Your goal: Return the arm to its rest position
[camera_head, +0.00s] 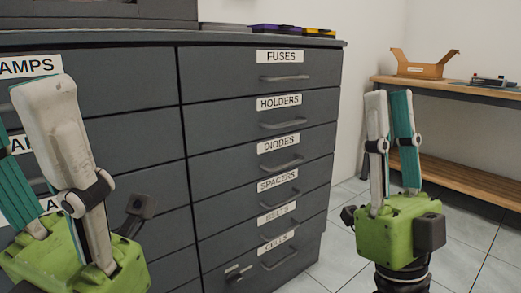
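My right gripper (390,96) stands upright at the right of the head view, its green body below and its white and teal fingers pointing up. Its fingers are apart with a narrow gap, and nothing is between them. It is in front of the floor and wall, to the right of the drawer cabinet (188,150). My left gripper (20,112) is at the left edge, fingers up, in front of the cabinet's left column. Its fingers are apart and no object shows between them; its far left side is cut off by the frame.
The cabinet's right column has labelled drawers, from FUSES (262,70) at the top to CELLS at the bottom; they look shut. Purple and yellow items (280,29) lie on top. A wooden bench (450,88) at right holds an open cardboard box (424,68). Tiled floor is clear between.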

